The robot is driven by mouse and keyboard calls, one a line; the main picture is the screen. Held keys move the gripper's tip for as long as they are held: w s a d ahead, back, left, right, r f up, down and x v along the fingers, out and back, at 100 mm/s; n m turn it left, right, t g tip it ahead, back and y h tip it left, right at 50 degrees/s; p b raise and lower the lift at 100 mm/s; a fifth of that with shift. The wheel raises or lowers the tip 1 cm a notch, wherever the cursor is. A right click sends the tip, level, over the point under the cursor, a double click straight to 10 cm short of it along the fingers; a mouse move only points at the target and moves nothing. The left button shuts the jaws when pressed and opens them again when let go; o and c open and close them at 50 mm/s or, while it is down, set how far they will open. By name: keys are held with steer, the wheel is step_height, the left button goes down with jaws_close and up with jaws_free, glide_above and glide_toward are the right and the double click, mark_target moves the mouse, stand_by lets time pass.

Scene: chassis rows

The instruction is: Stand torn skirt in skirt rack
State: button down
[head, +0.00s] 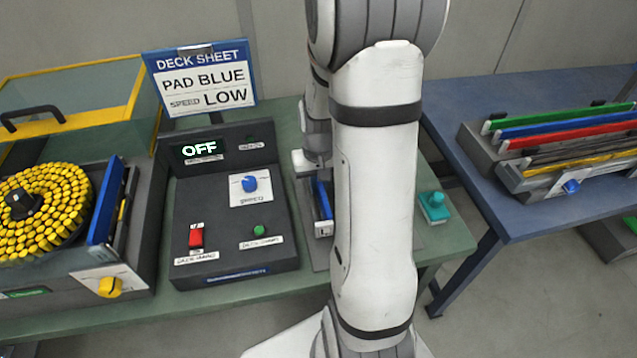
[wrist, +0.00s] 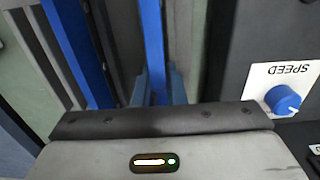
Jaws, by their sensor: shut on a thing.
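My gripper (wrist: 158,88) is shut on a blue strip (wrist: 152,45), which runs upward from between the fingers in the wrist view. I take it for the skirt; no tear can be made out. In the head view my arm hides most of the gripper, and only part of the wrist shows above a narrow grey holder (head: 308,225) beside the control box. A blue strip (head: 322,198) with a white end shows there. A second blue strip (wrist: 80,50) lies along grey rails left of the held one in the wrist view. Whether the held strip touches the holder is hidden.
A control box (head: 225,215) reading OFF stands left of my arm. A machine with yellow pieces (head: 40,210) and a blue side panel (head: 105,200) stands farther left. A grey rack (head: 480,150) of coloured strips sits on the blue table.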

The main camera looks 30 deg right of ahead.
steer(key=shift+f+b, duration=0.85)
steer(key=shift+f, duration=0.2)
steer(key=shift+f+b, duration=0.8)
steer(key=shift+f, duration=0.15)
steer(key=shift+f, duration=0.15)
steer(key=c, duration=1.4)
jaws_free()
step_height(320, 180, up, 8)
steer(key=s+a+r+n+t, duration=0.2)
steer(key=s+a+r+n, duration=0.1)
steer(key=s+a+r, duration=0.6)
steer(key=s+a, duration=0.3)
steer(key=shift+r+t, duration=0.25)
steer(key=shift+t, duration=0.05)
